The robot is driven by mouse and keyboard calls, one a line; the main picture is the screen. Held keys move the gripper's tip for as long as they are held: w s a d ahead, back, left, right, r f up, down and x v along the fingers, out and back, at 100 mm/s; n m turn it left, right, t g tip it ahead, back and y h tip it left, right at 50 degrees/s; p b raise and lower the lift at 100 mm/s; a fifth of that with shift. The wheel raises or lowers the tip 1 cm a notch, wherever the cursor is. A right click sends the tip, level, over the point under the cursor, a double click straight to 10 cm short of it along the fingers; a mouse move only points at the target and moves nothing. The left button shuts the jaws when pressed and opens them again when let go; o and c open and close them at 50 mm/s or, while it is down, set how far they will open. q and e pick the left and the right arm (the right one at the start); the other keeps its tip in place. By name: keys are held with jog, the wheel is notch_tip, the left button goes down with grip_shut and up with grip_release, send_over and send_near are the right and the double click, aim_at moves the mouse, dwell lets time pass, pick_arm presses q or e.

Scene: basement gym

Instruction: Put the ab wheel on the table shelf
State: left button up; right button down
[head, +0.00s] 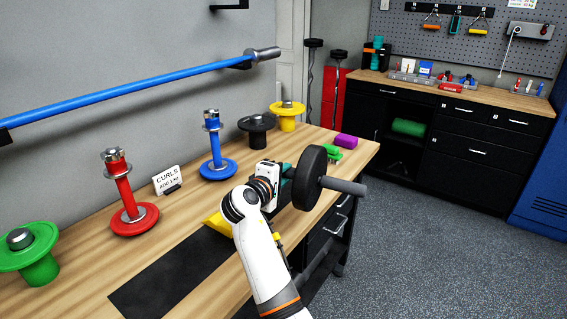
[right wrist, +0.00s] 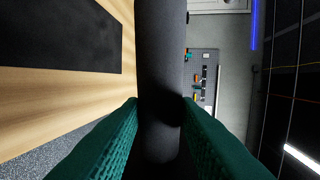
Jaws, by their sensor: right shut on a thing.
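The ab wheel, a black wheel (head: 309,178) with a grey handle (head: 346,187) sticking out to the right, is held in the air at the table's right edge. My right gripper (head: 287,188) is shut on its near-side handle; the wheel hides part of the jaws. In the right wrist view, the dark handle (right wrist: 160,70) runs between the green fingers (right wrist: 160,130). The wooden table (head: 80,268) has dark drawers (head: 322,236) under its right end. Its shelf is not clearly visible, being largely hidden by my arm and the tabletop. My left gripper is out of view.
A black mat (head: 170,276) lies on the tabletop. Red (head: 125,195), blue (head: 214,150) and green (head: 30,255) weight stands line the back, with a small sign (head: 167,181). A purple block (head: 346,141) sits at the far end. Grey floor (head: 430,250) right of the table is clear.

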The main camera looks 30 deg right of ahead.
jog(key=s+a+f+n+t+y, duration=0.2)
jog(key=s+a+f+n+y, duration=0.2)
jog(key=s+a, duration=0.2)
jog(key=s+a+f+n+t+y, duration=0.3)
jog(key=s+a+f+n+y, duration=0.1)
jog(key=s, duration=0.7)
jog(key=s+a+f+n+t+y, duration=0.2)
jog(key=s+a+f+n+y, duration=0.2)
jog(key=s+a, duration=0.4)
jog(key=shift+s+f+t+y, duration=0.2)
jog(key=shift+s+t+y, duration=0.1)
jog(key=shift+y, duration=0.6)
jog(key=shift+d, duration=0.1)
